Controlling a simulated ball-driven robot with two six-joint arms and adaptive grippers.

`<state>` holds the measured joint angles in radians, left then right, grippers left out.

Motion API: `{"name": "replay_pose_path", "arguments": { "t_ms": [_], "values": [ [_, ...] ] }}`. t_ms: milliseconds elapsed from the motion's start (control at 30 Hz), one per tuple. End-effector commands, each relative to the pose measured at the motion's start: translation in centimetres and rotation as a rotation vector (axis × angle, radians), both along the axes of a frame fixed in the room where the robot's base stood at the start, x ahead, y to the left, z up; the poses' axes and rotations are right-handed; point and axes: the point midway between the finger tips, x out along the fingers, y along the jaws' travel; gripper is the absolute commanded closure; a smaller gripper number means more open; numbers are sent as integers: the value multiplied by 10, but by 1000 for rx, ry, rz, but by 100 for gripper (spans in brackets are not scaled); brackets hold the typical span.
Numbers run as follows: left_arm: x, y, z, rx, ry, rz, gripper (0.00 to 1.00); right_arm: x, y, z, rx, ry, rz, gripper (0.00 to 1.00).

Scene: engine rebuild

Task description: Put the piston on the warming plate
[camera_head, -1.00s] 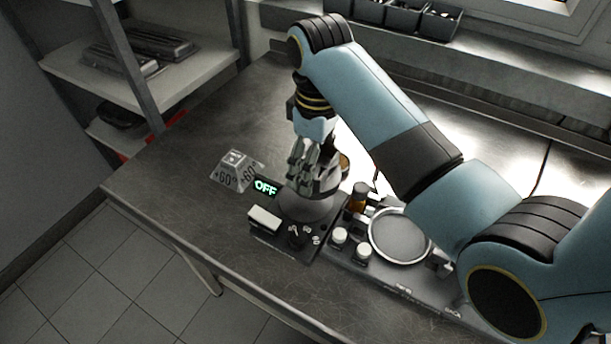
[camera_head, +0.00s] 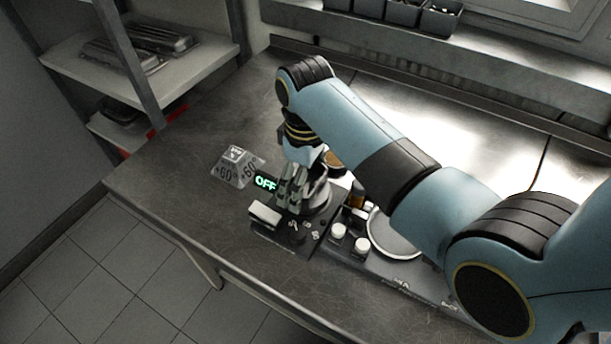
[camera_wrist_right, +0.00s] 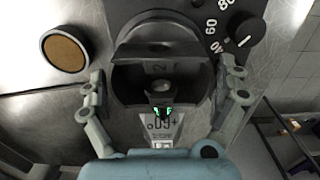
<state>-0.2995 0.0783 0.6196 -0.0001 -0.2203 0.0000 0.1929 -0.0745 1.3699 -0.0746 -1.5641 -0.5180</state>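The piston (camera_head: 316,197) is a grey metal cylinder at the warming plate, partly hidden behind my right gripper (camera_head: 296,190). In the right wrist view the piston (camera_wrist_right: 160,78) looks dark and hollow, between the two fingers of my right gripper (camera_wrist_right: 165,80), which lie along its sides. The gripper appears shut on it. The warming plate (camera_head: 268,231) has a black housing, a lit green OFF display (camera_head: 265,184) and a dial (camera_wrist_right: 245,30). The piston covers most of its round top; whether it touches the top I cannot tell. My left gripper is out of view.
Capped bottles (camera_head: 338,231) and a round grey dish (camera_head: 388,236) are at the right. The bench's left part is clear.

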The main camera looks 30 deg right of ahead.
Motion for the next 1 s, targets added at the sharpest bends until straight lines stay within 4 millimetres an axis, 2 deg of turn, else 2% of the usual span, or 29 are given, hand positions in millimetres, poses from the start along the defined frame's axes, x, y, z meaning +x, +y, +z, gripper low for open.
{"name": "replay_pose_path", "arguments": {
  "t_ms": [233, 367, 800, 1000],
  "values": [
    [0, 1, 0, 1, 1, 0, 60, 0, 0, 1, 0, 0, 0, 0],
    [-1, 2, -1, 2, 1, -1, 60, 1, 0, 11, 1, -3, 0, 0],
    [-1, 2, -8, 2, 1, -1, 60, 1, 0, 102, 0, -2, 0, 0],
    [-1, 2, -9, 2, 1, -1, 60, 0, 0, 121, 1, 1, 0, 0]
  ]
}}
